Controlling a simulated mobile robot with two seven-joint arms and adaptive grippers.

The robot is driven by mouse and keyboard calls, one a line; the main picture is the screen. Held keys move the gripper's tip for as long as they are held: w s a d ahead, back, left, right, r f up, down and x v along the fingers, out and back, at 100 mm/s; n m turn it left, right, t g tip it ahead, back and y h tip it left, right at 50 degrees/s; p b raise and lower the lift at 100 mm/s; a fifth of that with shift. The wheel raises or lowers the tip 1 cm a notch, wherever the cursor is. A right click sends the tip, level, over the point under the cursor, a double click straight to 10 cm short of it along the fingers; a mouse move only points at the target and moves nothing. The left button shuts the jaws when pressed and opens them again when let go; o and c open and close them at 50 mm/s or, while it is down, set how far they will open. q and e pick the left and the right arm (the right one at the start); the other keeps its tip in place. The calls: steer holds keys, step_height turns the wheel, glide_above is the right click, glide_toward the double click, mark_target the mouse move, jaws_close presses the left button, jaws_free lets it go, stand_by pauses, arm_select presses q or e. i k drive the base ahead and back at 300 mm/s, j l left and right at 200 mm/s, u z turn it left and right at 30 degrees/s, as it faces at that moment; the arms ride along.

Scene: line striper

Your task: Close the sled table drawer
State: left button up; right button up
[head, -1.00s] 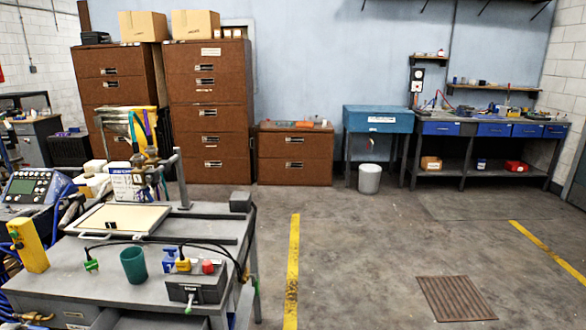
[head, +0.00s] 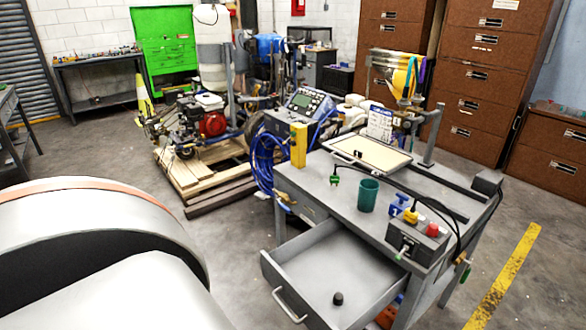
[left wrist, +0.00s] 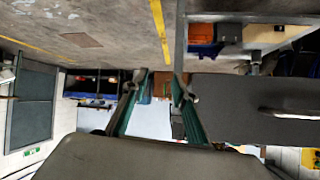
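The sled table drawer (head: 335,270) is pulled out of the grey table (head: 335,200), in the lower middle of the head view. Its front carries a pale bar handle (head: 289,305). A small dark knob-like object (head: 338,298) lies inside. In the left wrist view, a dark grey panel with a handle, apparently the drawer front (left wrist: 240,105), fills the right side. My left gripper (left wrist: 158,88) has its two fingers apart with nothing between them, beside that panel's left end; contact cannot be told. The head view shows my white arm at lower left, but no gripper.
On the table stand a green cup (head: 368,195), a blue bottle (head: 398,205) and a grey control box (head: 415,243) with cables. A wooden pallet (head: 200,180) with a machine lies left of the table. Floor is clear between my arm and the drawer.

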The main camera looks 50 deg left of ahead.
mark_target(306, 271)
steer(key=u, duration=1.5)
steer(key=i+l+z, duration=0.2)
steer(key=z, duration=0.15)
